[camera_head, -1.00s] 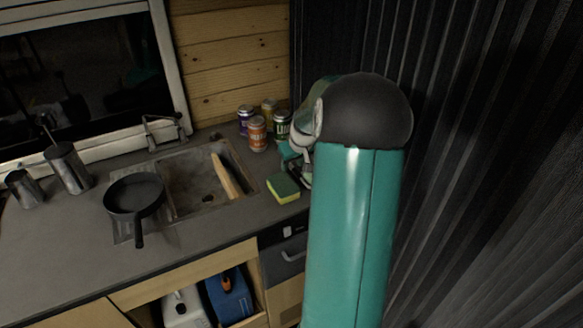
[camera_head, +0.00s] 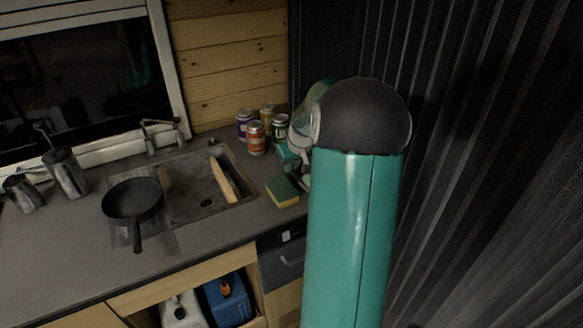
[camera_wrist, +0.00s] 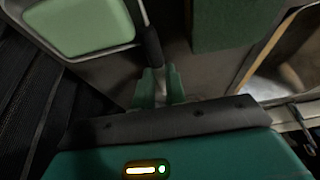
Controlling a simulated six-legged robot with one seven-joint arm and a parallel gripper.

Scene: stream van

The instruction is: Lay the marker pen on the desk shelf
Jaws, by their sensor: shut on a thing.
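In the wrist view, the two green fingers of my gripper (camera_wrist: 160,88) are closed on a dark, slim rod, the marker pen (camera_wrist: 152,45). The pen extends from the fingertips toward the top of the picture. The grey counter (camera_wrist: 178,62) lies beyond it. I cannot tell whether the pen touches the counter. In the head view, my teal arm hides most of the gripper and the pen. I cannot make out a desk shelf in either view.
In the head view, a sponge (camera_head: 282,191) lies right of the sink (camera_head: 180,207), with several cans (camera_head: 255,138) behind. A pan (camera_head: 132,199) and metal pitcher (camera_head: 68,173) stand left. A pale green object (camera_wrist: 80,22) is left of the pen in the wrist view.

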